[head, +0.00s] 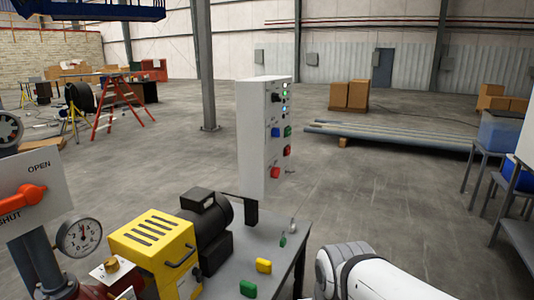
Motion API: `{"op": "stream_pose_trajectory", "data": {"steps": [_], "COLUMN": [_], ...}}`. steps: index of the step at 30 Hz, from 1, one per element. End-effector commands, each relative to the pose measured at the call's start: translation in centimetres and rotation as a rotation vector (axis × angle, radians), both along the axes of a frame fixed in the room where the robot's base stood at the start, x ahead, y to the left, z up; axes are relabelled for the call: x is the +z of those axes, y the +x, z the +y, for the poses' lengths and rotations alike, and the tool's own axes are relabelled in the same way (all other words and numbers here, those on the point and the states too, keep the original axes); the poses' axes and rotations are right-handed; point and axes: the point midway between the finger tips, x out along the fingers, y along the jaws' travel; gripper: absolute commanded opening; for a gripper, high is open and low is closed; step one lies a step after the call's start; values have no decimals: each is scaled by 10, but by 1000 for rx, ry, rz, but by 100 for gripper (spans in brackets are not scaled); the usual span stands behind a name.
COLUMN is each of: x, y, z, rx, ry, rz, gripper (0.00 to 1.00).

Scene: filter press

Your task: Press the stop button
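A white control box (252,140) stands upright on a short dark post above a grey table, near the middle of the head view. Its narrow button face is turned to the right and seen at a slant. The face has a black knob (276,97), a blue button (276,132), a green button (288,131), an upper red button (287,151) and a larger lower red button (275,172). The labels are too small to read, so I cannot tell which red one is the stop button. My white arm shows at the bottom right; my gripper is out of view.
A yellow machine housing (155,248) with a dark motor (207,228) stands left of the box. A gauge (80,238) and a red-handled valve (22,198) are further left. Small yellow and green pieces lie on the table.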

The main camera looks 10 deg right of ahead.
Motion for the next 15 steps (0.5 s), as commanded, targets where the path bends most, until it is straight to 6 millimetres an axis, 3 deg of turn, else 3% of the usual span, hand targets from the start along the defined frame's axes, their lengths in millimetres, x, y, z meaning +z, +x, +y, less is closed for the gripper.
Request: {"op": "stream_pose_trajectory", "data": {"steps": [15], "x": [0], "y": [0], "z": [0], "rx": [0], "ry": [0], "rz": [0], "gripper": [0]}}
